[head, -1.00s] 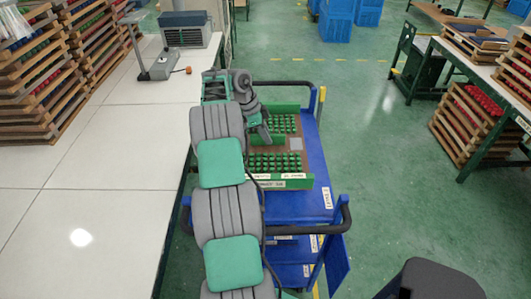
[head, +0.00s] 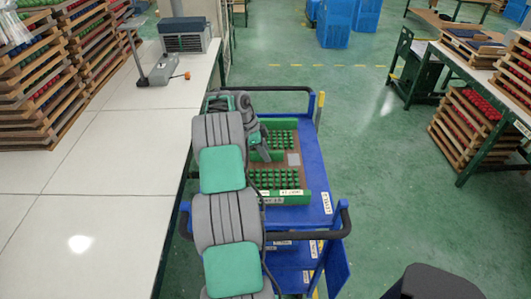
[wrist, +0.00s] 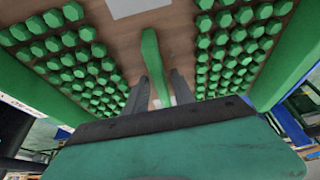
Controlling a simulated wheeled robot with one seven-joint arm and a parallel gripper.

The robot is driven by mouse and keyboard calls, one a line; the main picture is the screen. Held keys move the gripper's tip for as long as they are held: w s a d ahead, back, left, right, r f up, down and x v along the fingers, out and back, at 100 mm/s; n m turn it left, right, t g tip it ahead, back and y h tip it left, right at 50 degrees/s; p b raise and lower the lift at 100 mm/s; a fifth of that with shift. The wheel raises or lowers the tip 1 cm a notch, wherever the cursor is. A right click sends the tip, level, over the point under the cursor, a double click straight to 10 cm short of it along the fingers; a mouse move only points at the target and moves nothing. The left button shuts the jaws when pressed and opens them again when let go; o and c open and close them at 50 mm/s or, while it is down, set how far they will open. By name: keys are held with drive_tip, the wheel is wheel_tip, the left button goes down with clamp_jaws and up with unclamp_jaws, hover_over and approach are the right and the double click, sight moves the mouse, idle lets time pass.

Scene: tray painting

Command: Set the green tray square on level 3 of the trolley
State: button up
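The green tray (head: 297,196) has green end walls, a brown floor and rows of green knobs. In the head view it is over the upper blue deck of the trolley (head: 313,165), roughly lined up with it. Whether its underside touches the deck cannot be told. My gripper (head: 264,151) reaches down into the tray's middle, partly hidden by my arm. In the wrist view my gripper's fingers (wrist: 160,88) are on both sides of the tray's green middle handle, close against it. The tray wall (wrist: 30,88) also shows there. The tray's left side is hidden by my arm.
A white-topped table (head: 100,190) runs along the left of the trolley, with stacked wooden trays (head: 35,100) on it. The trolley has black handles (head: 335,228) at its near and far ends. Open green floor (head: 375,165) lies to the right.

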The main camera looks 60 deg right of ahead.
drive_tip(key=shift+o, duration=0.5)
drive_tip(key=shift+r, duration=0.2)
drive_tip(key=w+a+r+n+t+h+p, duration=0.1)
drive_tip(key=w+a+r+n+p, duration=0.1)
drive_tip(key=w+a+r, duration=0.35)
drive_tip(key=w+a+r+n+p, duration=0.1)
drive_tip(key=w+a+r+n, duration=0.15)
drive_tip(key=r, duration=0.55)
drive_tip(key=w+a+r+n+t+h+p, duration=0.1)
drive_tip(key=w+a+r+n+p, duration=0.15)
drive_tip(key=w+r, duration=0.35)
drive_tip(key=w+a+r+n+t+b, duration=0.1)
drive_tip(key=w+a+r+n, duration=0.1)
drive_tip(key=a+r+n, duration=0.35)
drive_tip(key=w+a+r+n+t, duration=0.1)
drive_tip(key=w+a+r+n, duration=0.1)
drive_tip(key=a, duration=0.7)
drive_tip(key=s+a+r+n+t+y, duration=0.1)
drive_tip(key=s+a+n+t, duration=0.15)
drive_tip(key=a+n, duration=0.9)
drive_tip(key=s+a+f+n+t+y, duration=0.1)
drive_tip(key=s+a, duration=0.3)
drive_tip(key=a, duration=0.6)
drive_tip(key=s+a+f+n+t+y, duration=0.1)
drive_tip(key=s+a+f+n+y, duration=0.1)
drive_tip(key=a, duration=0.8)
drive_tip(key=shift+s+f+n, duration=0.7)
drive_tip(key=shift+s+n, duration=0.1)
drive_tip(key=shift+s, duration=0.45)
